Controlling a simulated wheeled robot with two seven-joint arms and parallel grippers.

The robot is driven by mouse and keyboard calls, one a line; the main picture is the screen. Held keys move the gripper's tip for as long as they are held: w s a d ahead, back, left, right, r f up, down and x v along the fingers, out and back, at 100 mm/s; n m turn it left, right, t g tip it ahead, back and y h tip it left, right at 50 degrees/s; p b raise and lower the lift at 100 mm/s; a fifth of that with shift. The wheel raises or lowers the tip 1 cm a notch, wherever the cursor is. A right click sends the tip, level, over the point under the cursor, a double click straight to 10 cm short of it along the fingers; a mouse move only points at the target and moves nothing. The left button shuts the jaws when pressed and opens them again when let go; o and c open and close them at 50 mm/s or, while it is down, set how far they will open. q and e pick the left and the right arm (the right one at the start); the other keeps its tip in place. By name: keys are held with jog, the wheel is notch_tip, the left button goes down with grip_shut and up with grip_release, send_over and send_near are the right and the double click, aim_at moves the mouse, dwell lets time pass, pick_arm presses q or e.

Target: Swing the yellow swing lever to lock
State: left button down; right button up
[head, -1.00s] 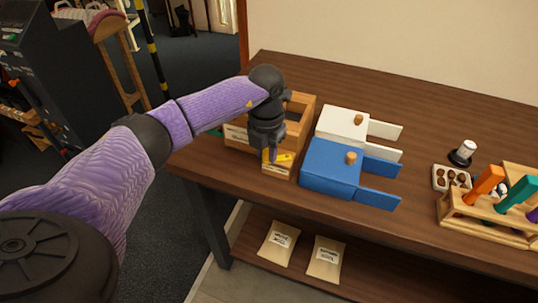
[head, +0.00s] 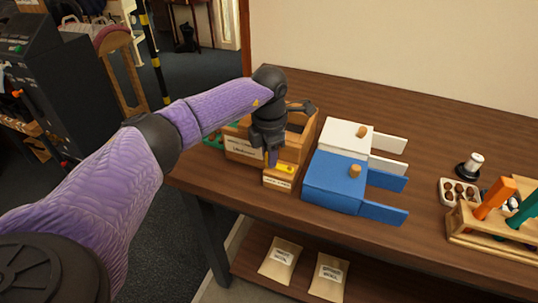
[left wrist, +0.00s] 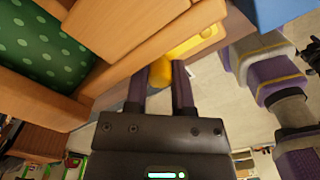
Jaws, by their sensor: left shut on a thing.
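The yellow swing lever (head: 286,168) is on the front of the wooden fixture (head: 278,182) near the table's front edge. In the left wrist view the lever (left wrist: 190,45) lies against the wood, and its rounded yellow knob (left wrist: 160,73) sits between my finger pads. My left gripper (head: 272,160) points down at the lever's left end and is shut on it; the left wrist view shows both fingers (left wrist: 160,85) on either side of the knob. The gripper partly hides the lever in the head view. My right gripper is not in view.
A labelled wooden box (head: 243,148) stands behind and left of the gripper. A blue block (head: 335,182) and a white block (head: 345,138) with wooden knobs stand close on the right. A tool rack (head: 490,230) stands far right. The table's back is clear.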

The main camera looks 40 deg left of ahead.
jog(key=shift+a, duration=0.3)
pick_arm(q)
jog(key=shift+c, duration=2.4)
grip_release()
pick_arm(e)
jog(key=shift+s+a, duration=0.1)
